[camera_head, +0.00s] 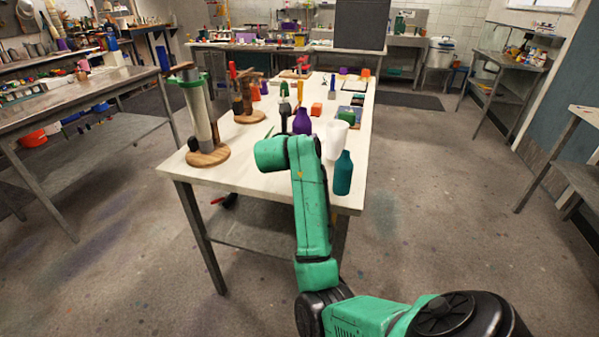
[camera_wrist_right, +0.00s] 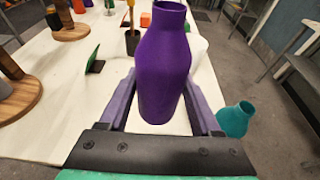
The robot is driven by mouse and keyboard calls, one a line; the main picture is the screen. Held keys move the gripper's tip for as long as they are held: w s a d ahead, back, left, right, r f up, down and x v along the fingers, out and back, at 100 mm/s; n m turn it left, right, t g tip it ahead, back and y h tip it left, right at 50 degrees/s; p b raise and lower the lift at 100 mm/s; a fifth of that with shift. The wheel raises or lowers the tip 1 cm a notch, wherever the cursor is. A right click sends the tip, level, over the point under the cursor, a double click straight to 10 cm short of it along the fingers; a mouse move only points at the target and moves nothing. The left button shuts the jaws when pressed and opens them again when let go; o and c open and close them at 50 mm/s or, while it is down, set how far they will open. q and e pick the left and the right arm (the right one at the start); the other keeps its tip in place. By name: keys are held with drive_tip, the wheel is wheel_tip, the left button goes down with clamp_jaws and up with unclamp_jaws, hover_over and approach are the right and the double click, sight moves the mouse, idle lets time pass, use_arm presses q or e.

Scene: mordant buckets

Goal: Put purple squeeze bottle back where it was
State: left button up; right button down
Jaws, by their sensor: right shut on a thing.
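The purple squeeze bottle (camera_head: 302,123) is upright over the near part of the long white table (camera_head: 240,182). In the right wrist view the bottle (camera_wrist_right: 163,72) stands between the two purple-grey fingers of my right gripper (camera_wrist_right: 160,100), which is shut on it. I cannot tell whether its base touches the table. In the head view my right arm hides most of the gripper. A teal bottle (camera_head: 343,174) stands at the table's near right corner, and a white cup (camera_head: 337,138) stands between the two bottles. My left gripper is not in view.
A tall cylinder on a round wooden base (camera_head: 208,157) stands at the table's near left, with another wooden stand (camera_head: 250,115) behind it. A dark pot with tools (camera_wrist_right: 132,38) and a green card (camera_wrist_right: 94,60) are left of the bottle. An orange block (camera_head: 316,109) lies farther back.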

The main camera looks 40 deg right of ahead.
drive_tip(key=f, duration=0.5)
drive_tip(key=shift+s+a+f, duration=0.2)
drive_tip(key=shift+s+f, duration=0.2)
wheel_tip(320, 180, down, 5)
drive_tip(key=shift+w+r+p, duration=0.15)
drive_tip(key=shift+p, duration=0.25)
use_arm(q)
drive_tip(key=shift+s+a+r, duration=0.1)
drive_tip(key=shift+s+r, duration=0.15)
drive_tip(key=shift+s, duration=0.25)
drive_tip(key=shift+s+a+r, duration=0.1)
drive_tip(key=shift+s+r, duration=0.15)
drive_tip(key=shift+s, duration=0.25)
use_arm(e)
drive_tip(key=shift+c, duration=0.4)
unclamp_jaws()
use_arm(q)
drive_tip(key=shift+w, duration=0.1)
